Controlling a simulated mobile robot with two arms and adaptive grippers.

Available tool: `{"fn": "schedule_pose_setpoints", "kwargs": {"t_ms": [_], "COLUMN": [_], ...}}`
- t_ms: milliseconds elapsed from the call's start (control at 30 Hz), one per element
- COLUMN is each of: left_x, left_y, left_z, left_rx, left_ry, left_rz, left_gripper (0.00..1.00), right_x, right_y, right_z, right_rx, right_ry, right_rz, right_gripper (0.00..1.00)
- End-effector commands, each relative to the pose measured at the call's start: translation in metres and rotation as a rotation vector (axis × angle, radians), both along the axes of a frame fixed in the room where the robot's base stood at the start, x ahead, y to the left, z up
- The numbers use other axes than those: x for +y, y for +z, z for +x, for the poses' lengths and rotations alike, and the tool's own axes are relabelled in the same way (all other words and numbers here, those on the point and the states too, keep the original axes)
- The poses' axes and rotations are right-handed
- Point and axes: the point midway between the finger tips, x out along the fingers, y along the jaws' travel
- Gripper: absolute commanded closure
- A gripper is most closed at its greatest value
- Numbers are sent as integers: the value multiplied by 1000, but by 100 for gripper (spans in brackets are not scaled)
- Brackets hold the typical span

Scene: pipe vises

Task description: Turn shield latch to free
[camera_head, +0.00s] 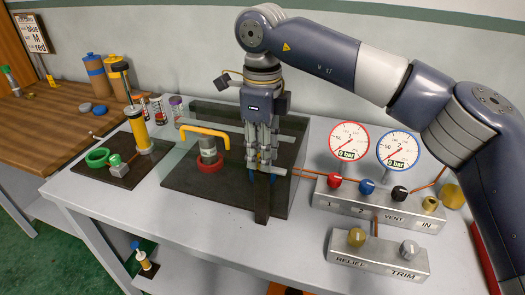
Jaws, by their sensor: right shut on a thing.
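The clear shield stands on a dark base plate (215,192) on the white table, with a yellow handle (204,131) across its front. Inside it, a grey cylindrical part (208,150) sits in a red ring (210,165). My right gripper (262,172) points down at the right part of the shield station, above a dark upright piece (262,207). Its fingers are closed together on something small, which looks to be the shield latch. The fingers mostly hide the latch, so its turn position cannot be told. My left gripper is out of view.
Right of the station are a valve block (375,203) with coloured knobs, a red-rimmed gauge (348,141), a blue-rimmed gauge (398,150), and a smaller relief and trim block (376,255). A hand pump (136,126) and green ring (98,157) stand at left. The front left tabletop is clear.

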Motion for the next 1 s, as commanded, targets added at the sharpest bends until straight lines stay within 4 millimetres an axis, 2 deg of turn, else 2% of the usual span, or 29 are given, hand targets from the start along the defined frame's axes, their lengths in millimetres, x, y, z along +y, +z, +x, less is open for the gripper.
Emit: {"fn": "schedule_pose_setpoints", "kwargs": {"t_ms": [300, 333, 400, 767, 867, 1000], "left_x": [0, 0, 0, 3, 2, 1], "left_y": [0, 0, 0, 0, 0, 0], "left_z": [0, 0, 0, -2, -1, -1], "left_rx": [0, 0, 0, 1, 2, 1], "left_ry": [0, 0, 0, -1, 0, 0], "left_rz": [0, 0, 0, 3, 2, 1], "left_gripper": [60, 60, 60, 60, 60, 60], "right_x": [0, 0, 0, 0, 0, 1], "right_y": [1, 1, 1, 2, 10, 35], "right_z": [1, 1, 1, 0, 1, 1], "right_rx": [-4, -4, -3, -1, -4, -4], "right_ry": [-4, -4, -4, -2, -3, -4], "right_rz": [2, 2, 2, 1, 2, 3], "right_gripper": [99, 71, 55, 54, 54, 54]}}
